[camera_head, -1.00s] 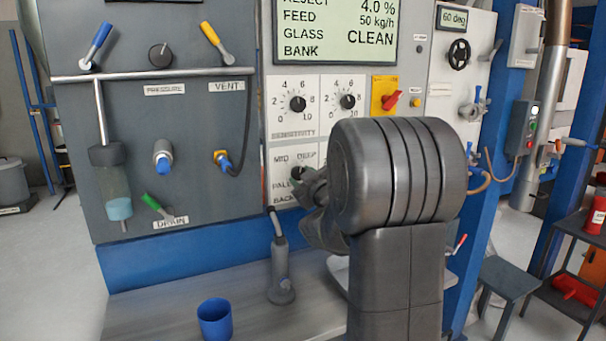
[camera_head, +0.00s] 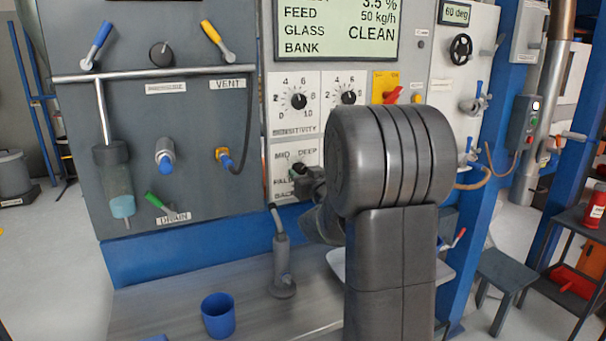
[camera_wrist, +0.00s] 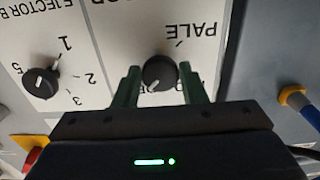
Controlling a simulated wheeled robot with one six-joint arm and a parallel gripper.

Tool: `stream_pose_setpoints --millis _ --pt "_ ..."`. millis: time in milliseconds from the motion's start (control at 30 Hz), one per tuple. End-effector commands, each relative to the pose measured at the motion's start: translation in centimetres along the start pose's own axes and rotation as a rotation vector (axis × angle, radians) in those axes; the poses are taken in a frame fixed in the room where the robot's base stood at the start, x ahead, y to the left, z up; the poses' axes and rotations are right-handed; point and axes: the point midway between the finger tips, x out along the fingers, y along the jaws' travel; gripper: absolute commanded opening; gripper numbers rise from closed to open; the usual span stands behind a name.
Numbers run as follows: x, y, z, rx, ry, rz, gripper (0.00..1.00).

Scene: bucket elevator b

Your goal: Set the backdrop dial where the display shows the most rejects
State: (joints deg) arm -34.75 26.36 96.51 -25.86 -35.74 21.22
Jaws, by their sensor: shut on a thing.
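The backdrop dial (camera_wrist: 160,72) is a round black knob on a white plate. In the wrist view, where lettering is upside down, PALE shows beyond it and its white mark points down and slightly left. My gripper (camera_wrist: 160,88) has its green fingers on both sides of the knob and is shut on it. In the head view the dial (camera_head: 299,169) is partly hidden by my gripper (camera_head: 306,175); MID and DEEP are readable above it. The display (camera_head: 337,28) shows 3.5 % on its cut-off top line, FEED 50 kg/h and GLASS BANK CLEAN.
A numbered ejector knob (camera_wrist: 40,82) is close beside my gripper in the wrist view. A red-handled switch (camera_head: 390,93) is on a yellow plate. A blue cup (camera_head: 218,316) and a grey upright tool (camera_head: 281,265) stand on the bench below.

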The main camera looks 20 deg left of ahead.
Motion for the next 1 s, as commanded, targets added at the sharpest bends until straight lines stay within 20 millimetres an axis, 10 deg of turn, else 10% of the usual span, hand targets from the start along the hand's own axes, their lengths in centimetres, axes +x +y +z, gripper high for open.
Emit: stream_pose_setpoints --millis 333,367,467,1000 --pt "0.0 0.0 0.3 0.003 -0.006 0.001 0.15" --pt "0.0 0.0 0.3 0.003 -0.006 0.001 0.4" --pt "0.0 0.0 0.3 0.003 -0.005 0.001 0.58" --pt "-3.1 0.1 0.1 0.002 -0.002 0.002 0.58"
